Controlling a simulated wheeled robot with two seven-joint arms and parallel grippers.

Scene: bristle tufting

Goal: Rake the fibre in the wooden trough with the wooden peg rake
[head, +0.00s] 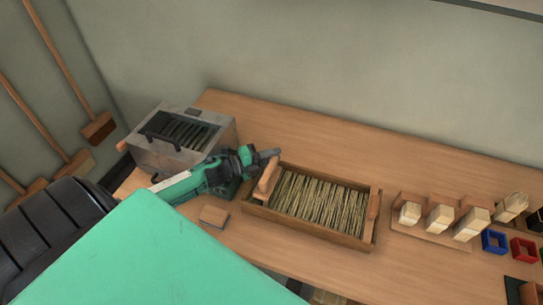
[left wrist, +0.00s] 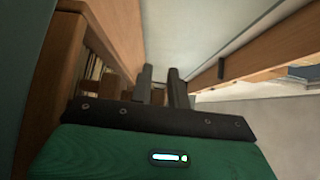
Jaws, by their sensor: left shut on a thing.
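The wooden trough (head: 308,231) stands on the bench, filled with pale strands of fibre (head: 315,203). My left gripper (head: 272,154) is over the trough's left end, and its fingers also show in the left wrist view (left wrist: 160,88). It is shut on a light wooden piece (head: 267,181), which I take for the wooden peg rake. This piece stands at the left end of the fibre. Its pegs are hidden, and I cannot tell whether they touch the fibre. A similar wooden piece (head: 373,205) is at the trough's right end. My right gripper is not in view.
A grey metal box (head: 150,154) with dark bristles stands left of the trough. A small wooden block (head: 214,215) lies in front. Brush blocks (head: 439,218), a blue tray (head: 494,241) and a red tray (head: 523,250) are at right. The bench behind the trough is clear.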

